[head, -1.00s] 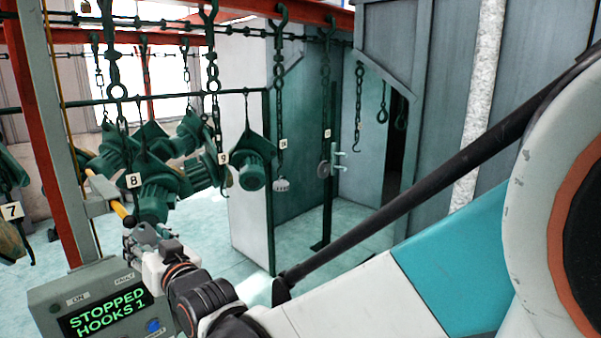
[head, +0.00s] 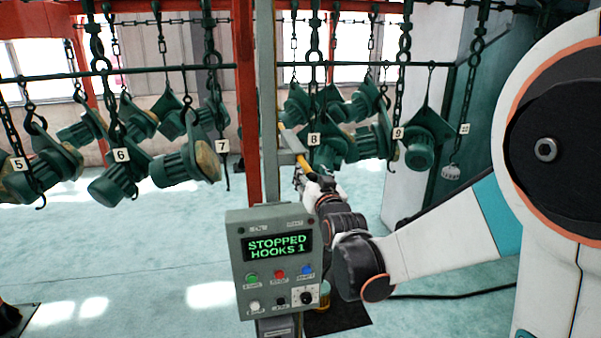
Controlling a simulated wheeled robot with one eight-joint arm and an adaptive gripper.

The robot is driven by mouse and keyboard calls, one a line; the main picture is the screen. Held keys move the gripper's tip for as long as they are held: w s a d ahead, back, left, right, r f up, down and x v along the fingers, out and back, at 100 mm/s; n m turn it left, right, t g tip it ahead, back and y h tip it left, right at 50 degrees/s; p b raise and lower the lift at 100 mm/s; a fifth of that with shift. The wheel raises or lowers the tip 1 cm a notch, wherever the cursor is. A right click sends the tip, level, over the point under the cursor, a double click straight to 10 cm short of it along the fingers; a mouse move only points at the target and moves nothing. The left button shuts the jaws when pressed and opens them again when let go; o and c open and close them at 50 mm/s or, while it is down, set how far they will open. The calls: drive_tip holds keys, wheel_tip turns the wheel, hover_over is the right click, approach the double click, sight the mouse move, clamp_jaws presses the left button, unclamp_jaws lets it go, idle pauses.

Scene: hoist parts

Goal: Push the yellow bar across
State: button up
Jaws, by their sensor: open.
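The yellow bar (head: 303,162) is short and sticks out of a grey bracket (head: 290,140) on the post, just left of the hook tagged 8. My gripper (head: 306,184) is at the near, lower end of the bar, small and partly hidden by my own wrist. Its jaws are open. I cannot tell whether they touch the bar or stand just short of it.
A grey control box (head: 272,262) reads "STOPPED HOOKS 1" and stands left of my forearm. Green hoists (head: 190,165) hang from chains on both sides of the post (head: 266,100). Open floor (head: 130,250) lies at left.

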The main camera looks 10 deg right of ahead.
drive_tip(key=shift+w, duration=0.5)
clamp_jaws()
